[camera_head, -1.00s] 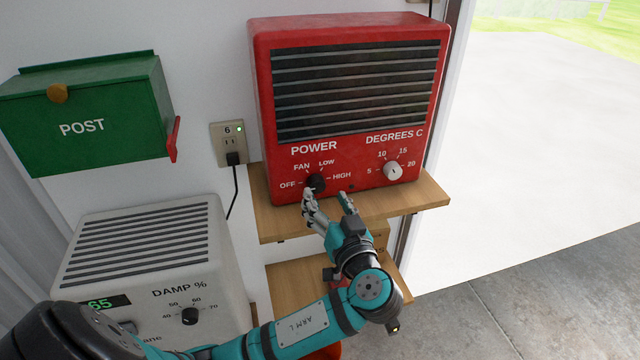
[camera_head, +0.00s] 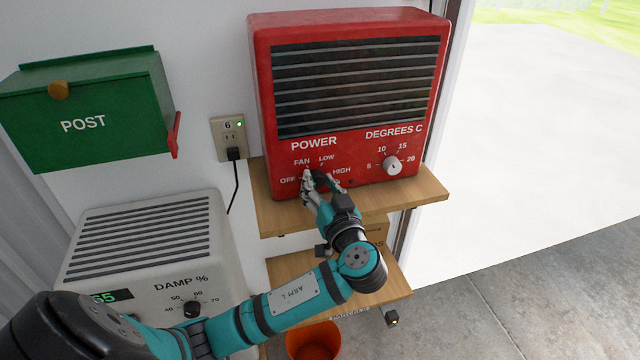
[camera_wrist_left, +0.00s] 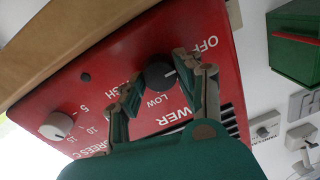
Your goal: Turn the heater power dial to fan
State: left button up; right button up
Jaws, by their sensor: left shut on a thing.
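The red heater (camera_head: 350,80) stands on a wooden shelf against the wall. Its black POWER dial (camera_head: 321,178), with OFF, FAN, LOW and HIGH around it, is at lower left of the front and partly hidden by my fingers. My left gripper (camera_head: 317,184) is shut on this dial. In the left wrist view the dial (camera_wrist_left: 159,76) sits between the two fingers of the gripper (camera_wrist_left: 158,83). A small pale mark shows on the dial's side toward the right finger; a finger covers the FAN label, so its exact setting is unclear. My right gripper is not in view.
The white DEGREES C dial (camera_head: 393,166) is right of the POWER dial. The wooden shelf (camera_head: 425,190) juts out below the heater. A green post box (camera_head: 85,110), an outlet (camera_head: 229,138) with a cord and a white dehumidifier-like unit (camera_head: 150,250) are at left.

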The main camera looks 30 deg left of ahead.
pick_arm(q)
jog(key=shift+c, duration=0.8)
jog(key=shift+m, duration=0.3)
jog(key=m+p, duration=0.2)
jog(key=m, duration=0.3)
jog(key=shift+m, duration=0.3)
jog(key=m+t+p, duration=0.1)
jog(key=m+p, duration=0.1)
jog(key=m, duration=0.3)
jog(key=shift+f+m, duration=0.1)
jog(key=shift+m, duration=0.3)
jog(key=shift+p, duration=0.3)
jog(key=o, duration=1.1)
jog(key=shift+o, duration=0.2)
